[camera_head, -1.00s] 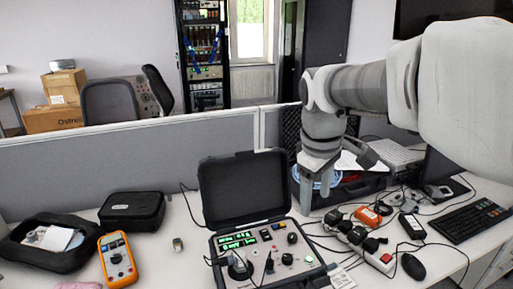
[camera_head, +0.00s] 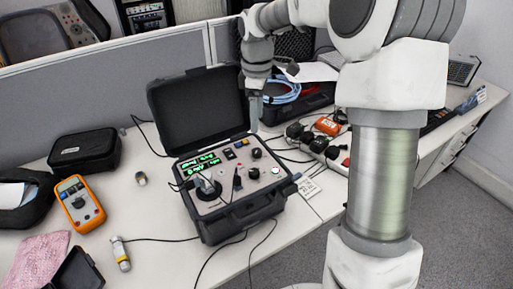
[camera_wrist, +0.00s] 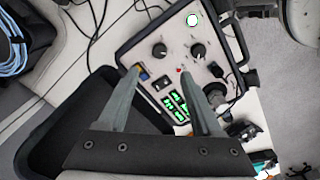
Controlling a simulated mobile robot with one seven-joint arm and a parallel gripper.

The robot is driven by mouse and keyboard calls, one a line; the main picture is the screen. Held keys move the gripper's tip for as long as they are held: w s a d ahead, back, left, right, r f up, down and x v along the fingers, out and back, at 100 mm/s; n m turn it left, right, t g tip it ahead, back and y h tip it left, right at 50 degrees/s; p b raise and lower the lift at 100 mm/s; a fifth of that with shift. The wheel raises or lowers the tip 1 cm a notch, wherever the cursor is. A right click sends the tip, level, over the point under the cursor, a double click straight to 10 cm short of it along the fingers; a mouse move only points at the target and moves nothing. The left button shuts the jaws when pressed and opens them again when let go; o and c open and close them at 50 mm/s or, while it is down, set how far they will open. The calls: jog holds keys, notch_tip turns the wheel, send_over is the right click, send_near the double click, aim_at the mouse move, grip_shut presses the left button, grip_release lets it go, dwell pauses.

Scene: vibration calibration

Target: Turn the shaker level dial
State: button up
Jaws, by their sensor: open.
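The shaker unit is a black case (camera_head: 215,222) with a raised lid, on the desk in the head view. Its grey panel carries green-lit displays (camera_head: 199,164), a round shaker head (camera_head: 205,187) and two black dials, one farther back (camera_head: 256,153) and one nearer (camera_head: 253,173). The wrist view shows both dials, left (camera_wrist: 159,50) and right (camera_wrist: 198,50); their labels are unreadable. My gripper (camera_head: 256,122) is above the case's back right edge, beside the lid. In the wrist view my gripper (camera_wrist: 174,81) is open and empty, pointing over the panel, its fingers overlapping the panel below the dials.
A power strip (camera_head: 322,148) and an orange device (camera_head: 327,126) lie right of the case, among cables. An orange multimeter (camera_head: 80,204), a black pouch (camera_head: 84,150) and a small sensor (camera_head: 120,253) lie left. The lid (camera_head: 200,110) stands close beside my gripper.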

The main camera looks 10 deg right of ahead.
aim_at(257, 150)
notch_tip(257, 150, down, 11)
jog(key=shift+f+b, duration=0.1)
jog(key=shift+b, duration=0.65)
grip_shut()
